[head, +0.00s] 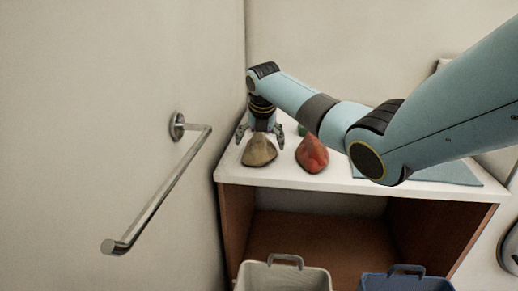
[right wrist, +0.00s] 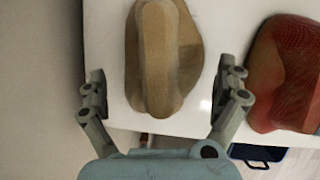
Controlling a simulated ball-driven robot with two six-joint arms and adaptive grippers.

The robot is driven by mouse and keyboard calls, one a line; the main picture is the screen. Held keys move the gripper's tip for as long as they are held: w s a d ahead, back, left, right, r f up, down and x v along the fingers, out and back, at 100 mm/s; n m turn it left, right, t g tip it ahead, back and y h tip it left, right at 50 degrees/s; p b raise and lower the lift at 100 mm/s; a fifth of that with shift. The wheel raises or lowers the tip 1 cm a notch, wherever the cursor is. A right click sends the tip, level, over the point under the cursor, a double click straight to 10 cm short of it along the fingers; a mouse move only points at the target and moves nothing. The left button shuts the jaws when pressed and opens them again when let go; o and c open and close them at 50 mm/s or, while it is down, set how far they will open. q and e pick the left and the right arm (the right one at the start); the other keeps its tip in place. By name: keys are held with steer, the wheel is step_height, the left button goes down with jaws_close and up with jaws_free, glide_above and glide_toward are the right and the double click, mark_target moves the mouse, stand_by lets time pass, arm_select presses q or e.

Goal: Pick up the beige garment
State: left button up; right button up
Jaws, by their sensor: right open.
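The beige garment (head: 259,151) lies in a small heap on the white counter top, near its left front edge. In the right wrist view the garment (right wrist: 160,60) shows between and beyond the fingers. My right gripper (head: 260,132) points down over the garment, with its fingers spread to either side. In the right wrist view the gripper (right wrist: 164,82) is open and empty, and no finger clearly touches the cloth. My left gripper is not in view.
A red garment (head: 312,155) lies just right of the beige one, with a green thing (head: 302,129) partly hidden behind. A blue-grey mat (head: 450,173) lies further right. A wall with a towel bar (head: 165,195) stands left. A pale bin (head: 284,277) and blue bin (head: 405,283) are below.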

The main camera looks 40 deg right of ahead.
steer(key=shift+w+d+f, duration=0.1)
steer(key=shift+w+f, duration=0.05)
steer(key=shift+f, duration=0.3)
steer(key=shift+c, duration=0.3)
steer(key=c, duration=1.3)
steer(key=shift+r, duration=0.1)
steer(key=shift+c, duration=0.2)
